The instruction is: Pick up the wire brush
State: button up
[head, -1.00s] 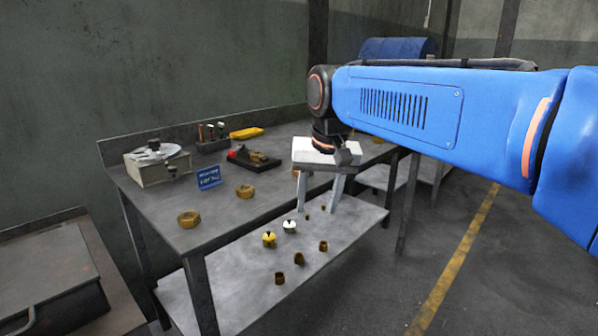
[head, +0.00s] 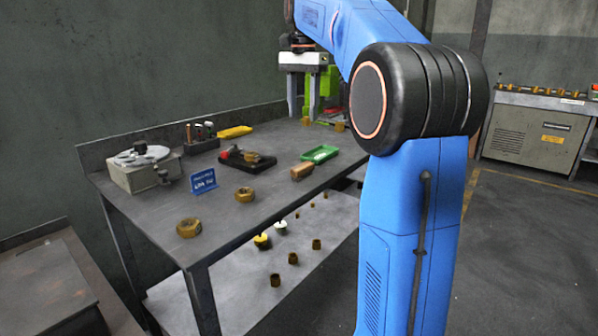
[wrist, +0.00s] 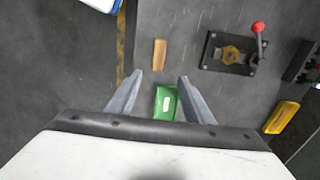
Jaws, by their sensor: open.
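A tan, wooden-looking oblong (head: 302,171), probably the wire brush, lies on the bench near its right edge. It also shows in the wrist view as a tan strip (wrist: 160,54); its bristles cannot be made out. My gripper (head: 303,108) is open and empty, raised above the far part of the bench with its fingers pointing down. In the wrist view my gripper's two fingers (wrist: 160,78) are apart, and the oblong lies beyond their tips, clear of them.
A green tray (head: 331,156) lies behind the oblong; in the wrist view it shows between my fingers. A dark fixture with a brass nut (head: 253,159) stands to the left. Brass nuts (head: 189,228), a blue sign (head: 203,182) and a yellow tray (head: 235,132) are also on the bench.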

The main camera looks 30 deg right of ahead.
send_over(302, 166)
jog(key=f, duration=1.2)
jog(key=shift+w+d, duration=0.35)
jog(key=shift+w, duration=0.05)
jog(key=shift+s+a+f, duration=0.15)
jog(key=shift+f, duration=1.2)
jog(key=shift+s+a+f, duration=0.1)
jog(key=shift+s+f, duration=0.05)
jog(key=shift+f, duration=1.15)
grip_shut()
